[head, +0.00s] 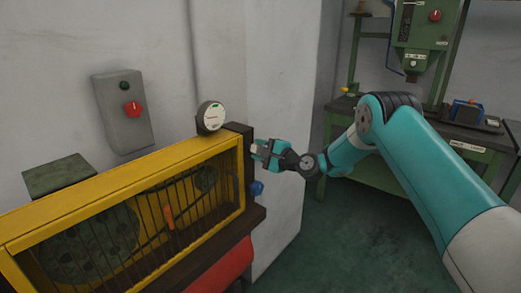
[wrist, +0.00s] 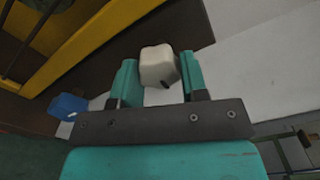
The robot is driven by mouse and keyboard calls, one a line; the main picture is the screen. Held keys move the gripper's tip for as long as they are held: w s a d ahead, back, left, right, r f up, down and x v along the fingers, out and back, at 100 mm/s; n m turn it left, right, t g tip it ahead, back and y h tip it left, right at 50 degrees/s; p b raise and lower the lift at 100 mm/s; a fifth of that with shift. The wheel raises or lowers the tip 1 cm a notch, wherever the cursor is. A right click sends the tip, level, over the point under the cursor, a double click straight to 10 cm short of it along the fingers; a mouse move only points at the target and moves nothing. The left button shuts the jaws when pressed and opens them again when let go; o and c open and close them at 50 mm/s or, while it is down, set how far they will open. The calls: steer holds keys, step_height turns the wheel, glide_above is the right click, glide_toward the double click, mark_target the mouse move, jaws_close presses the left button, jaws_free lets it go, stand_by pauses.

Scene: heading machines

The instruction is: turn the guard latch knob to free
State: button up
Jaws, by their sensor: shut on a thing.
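The guard latch knob (wrist: 158,66) is a pale, rounded block with a small dark mark near its lower edge. In the wrist view it sits between the two teal fingers of my gripper (wrist: 157,80), which is shut on it. In the head view my gripper (head: 263,150) is at the right end of the yellow guard (head: 120,190), by the dark end post (head: 241,135). The knob shows there only as a small pale patch between the fingers. I cannot read which position it is turned to.
A blue part (head: 257,188) sits just below my gripper, also in the wrist view (wrist: 68,106). A round gauge (head: 211,117) stands on the guard's top. A grey box with a red knob (head: 132,108) is on the wall. A green bench (head: 365,175) stands behind my arm.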

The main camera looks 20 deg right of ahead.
steer(key=shift+d, duration=0.1)
stand_by(0.3)
steer(key=o, duration=0.9)
steer(key=b+v, duration=0.5)
steer(key=v, duration=1.2)
steer(key=shift+s+b, duration=0.1)
steer(key=shift+b, duration=0.2)
